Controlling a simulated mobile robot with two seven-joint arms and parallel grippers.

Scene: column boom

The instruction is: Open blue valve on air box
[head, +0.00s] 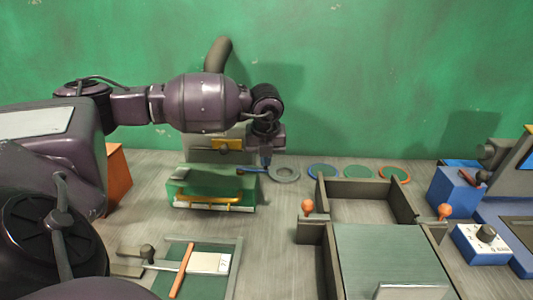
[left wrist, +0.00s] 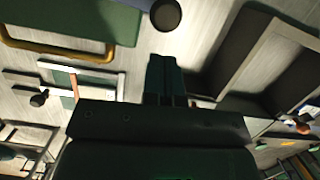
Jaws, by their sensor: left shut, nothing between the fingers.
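The air box (head: 200,154) appears to be the grey box against the green wall, with a dark pipe rising behind it and a yellow part on its front. A small blue lever (head: 250,170), likely the blue valve, sticks out to the right near its base; its exact joint is hidden. My left gripper (head: 266,162) points down close to the lever's right end. Whether it touches the lever I cannot tell. Its fingers are shut and empty, and they show in the left wrist view (left wrist: 165,75). My right gripper is not in view.
A green box (head: 215,187) with a yellow handle stands in front of the air box. A grey ring (head: 284,174) lies just right of my gripper, with coloured rings beyond. A dark walled tray (head: 365,209) with orange knobs is at right. A blue control box (head: 482,243) stands far right.

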